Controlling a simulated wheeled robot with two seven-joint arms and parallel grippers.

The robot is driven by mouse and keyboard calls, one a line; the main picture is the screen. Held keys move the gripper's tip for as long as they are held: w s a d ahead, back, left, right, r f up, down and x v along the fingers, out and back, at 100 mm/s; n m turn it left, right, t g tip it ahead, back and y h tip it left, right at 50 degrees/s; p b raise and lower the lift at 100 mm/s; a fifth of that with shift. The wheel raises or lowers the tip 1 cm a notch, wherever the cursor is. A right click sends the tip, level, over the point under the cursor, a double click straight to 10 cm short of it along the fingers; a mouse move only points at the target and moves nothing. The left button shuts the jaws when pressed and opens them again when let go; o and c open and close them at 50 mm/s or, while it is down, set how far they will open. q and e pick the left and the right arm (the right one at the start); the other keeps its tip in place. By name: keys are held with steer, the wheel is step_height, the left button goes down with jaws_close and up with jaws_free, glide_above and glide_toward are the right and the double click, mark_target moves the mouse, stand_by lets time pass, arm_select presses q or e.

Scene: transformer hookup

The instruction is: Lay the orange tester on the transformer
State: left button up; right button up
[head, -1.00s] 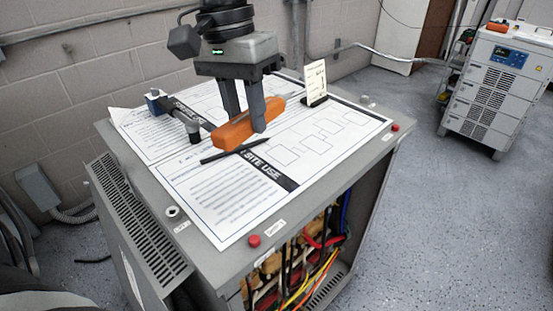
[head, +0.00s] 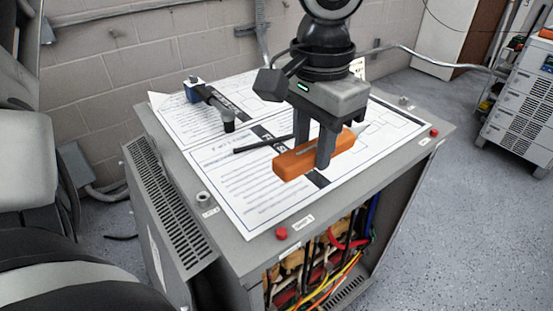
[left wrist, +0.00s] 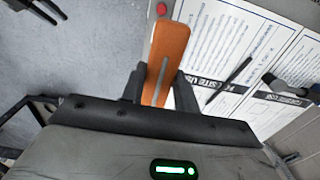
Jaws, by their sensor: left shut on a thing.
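The orange tester (head: 288,166) is a long block held between the fingers of my left gripper (head: 325,152). It is over the papers on the top of the grey transformer cabinet (head: 237,250), near the open front side. I cannot tell whether its underside touches the paper. In the left wrist view the tester (left wrist: 166,60) points away from the palm between the two fingers (left wrist: 155,85), with a red button of the cabinet beyond its tip. My right gripper is not in view.
A black pen (head: 258,147) lies beside the tester. A small card (head: 358,67) is partly hidden behind my gripper. Coloured cables (head: 325,275) show in the open front. A grey wheeled unit (head: 520,105) stands right.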

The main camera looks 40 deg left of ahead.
arm_select(q)
steer(key=a+f, duration=0.4)
steer(key=a, duration=0.3)
glide_above(259, 183)
steer(key=f, duration=0.3)
steer(key=shift+d+f+b, duration=0.25)
steer(key=shift+f+b, duration=0.05)
steer(key=shift+f, duration=0.1)
steer(key=shift+s+a+f, duration=0.1)
steer(key=shift+a+f, duration=0.05)
steer(key=shift+f, duration=0.4)
steer(key=shift+a+f, duration=0.15)
steer(key=shift+f, duration=1.25)
steer(key=o, duration=1)
steer(key=shift+c, duration=0.2)
